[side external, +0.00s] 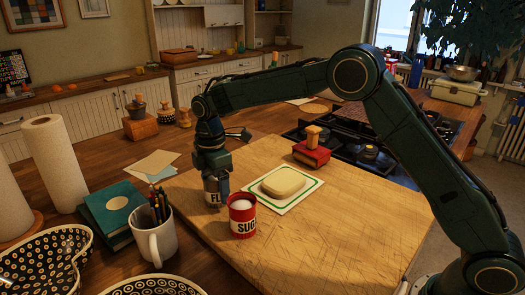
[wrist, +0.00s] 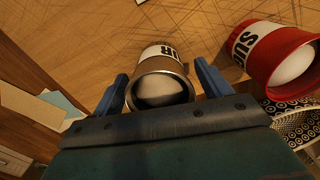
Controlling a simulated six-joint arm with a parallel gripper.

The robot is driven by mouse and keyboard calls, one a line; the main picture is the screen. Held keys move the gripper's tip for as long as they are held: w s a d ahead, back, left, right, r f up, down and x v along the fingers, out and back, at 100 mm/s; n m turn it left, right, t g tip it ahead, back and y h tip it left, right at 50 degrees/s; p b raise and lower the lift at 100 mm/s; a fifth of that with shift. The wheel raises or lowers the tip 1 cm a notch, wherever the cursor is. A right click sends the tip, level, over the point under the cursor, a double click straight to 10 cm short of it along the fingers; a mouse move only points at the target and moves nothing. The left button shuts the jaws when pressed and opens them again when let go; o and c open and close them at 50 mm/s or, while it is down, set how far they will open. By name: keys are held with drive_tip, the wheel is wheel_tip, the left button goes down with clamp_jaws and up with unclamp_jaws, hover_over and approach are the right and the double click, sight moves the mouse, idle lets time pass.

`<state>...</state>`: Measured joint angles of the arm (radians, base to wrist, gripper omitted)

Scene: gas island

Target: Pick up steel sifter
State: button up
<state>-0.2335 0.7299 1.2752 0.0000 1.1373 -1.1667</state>
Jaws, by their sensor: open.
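The steel sifter (side external: 211,197), a metal can with a white label starting "FL", stands on the wooden board in the side view, partly hidden by my gripper (side external: 215,177). In the wrist view the sifter (wrist: 160,80) shows its round rim and a label ending "R". It sits between the two blue fingers of my gripper (wrist: 160,74), which is open around it. A small gap shows on the right; the left finger is very close to the can, and I cannot tell if it touches.
A red sugar tin (side external: 242,222) stands close to the right of the sifter; it also shows in the wrist view (wrist: 258,65). Butter (side external: 284,182) on a tile and a red box (side external: 311,153) lie behind. A pen mug (side external: 155,242) is left. The board's front right is clear.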

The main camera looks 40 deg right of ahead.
drive_tip(key=shift+f, duration=1.2)
drive_tip(key=c, duration=0.9)
